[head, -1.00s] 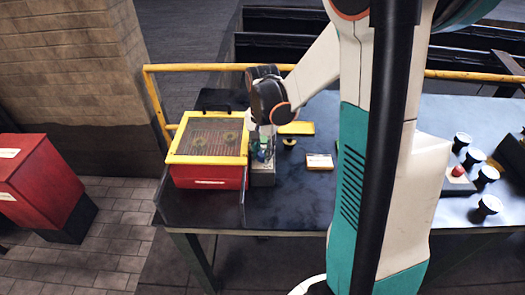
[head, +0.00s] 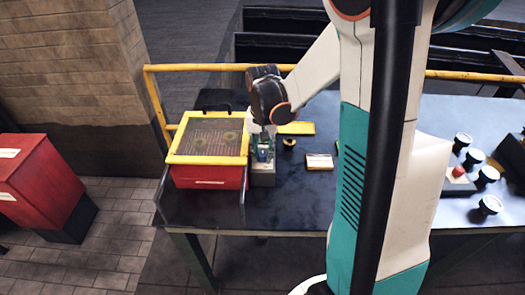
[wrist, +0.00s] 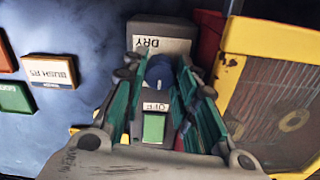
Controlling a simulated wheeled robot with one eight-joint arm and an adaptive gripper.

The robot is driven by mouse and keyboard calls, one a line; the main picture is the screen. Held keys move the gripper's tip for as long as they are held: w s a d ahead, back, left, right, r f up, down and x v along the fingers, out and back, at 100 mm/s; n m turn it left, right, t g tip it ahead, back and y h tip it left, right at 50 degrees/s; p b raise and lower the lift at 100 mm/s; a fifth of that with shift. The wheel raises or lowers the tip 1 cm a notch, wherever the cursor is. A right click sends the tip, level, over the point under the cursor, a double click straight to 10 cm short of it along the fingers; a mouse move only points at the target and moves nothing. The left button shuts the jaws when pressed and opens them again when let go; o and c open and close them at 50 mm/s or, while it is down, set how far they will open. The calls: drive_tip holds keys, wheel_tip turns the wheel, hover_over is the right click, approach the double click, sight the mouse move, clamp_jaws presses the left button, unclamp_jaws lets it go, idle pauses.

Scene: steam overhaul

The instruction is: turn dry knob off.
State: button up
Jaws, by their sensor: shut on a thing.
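The grey control box (head: 263,179) stands on the table close against the right side of the red-and-yellow box. In the wrist view it carries a DRY label (wrist: 162,44), a blue knob (wrist: 160,70), an OFF label (wrist: 155,107) and a green square (wrist: 154,128). My gripper (wrist: 158,78) points down at the control box, its green-padded fingers on either side of the blue knob and shut on it. In the head view my gripper (head: 263,143) hides part of the box top. The knob's pointer direction is not clear.
The red box with yellow-framed mesh lid (head: 208,183) is tight beside the gripper. A small labelled block (head: 319,162) and a dark knob-like piece (head: 289,143) lie to the right. A yellow rail (head: 200,68) runs behind. The table front (head: 285,210) is clear.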

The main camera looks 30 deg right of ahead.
sight(263, 153)
drive_tip(key=o, duration=1.1)
drive_tip(key=shift+d, duration=0.1)
drive_tip(key=shift+r, duration=4)
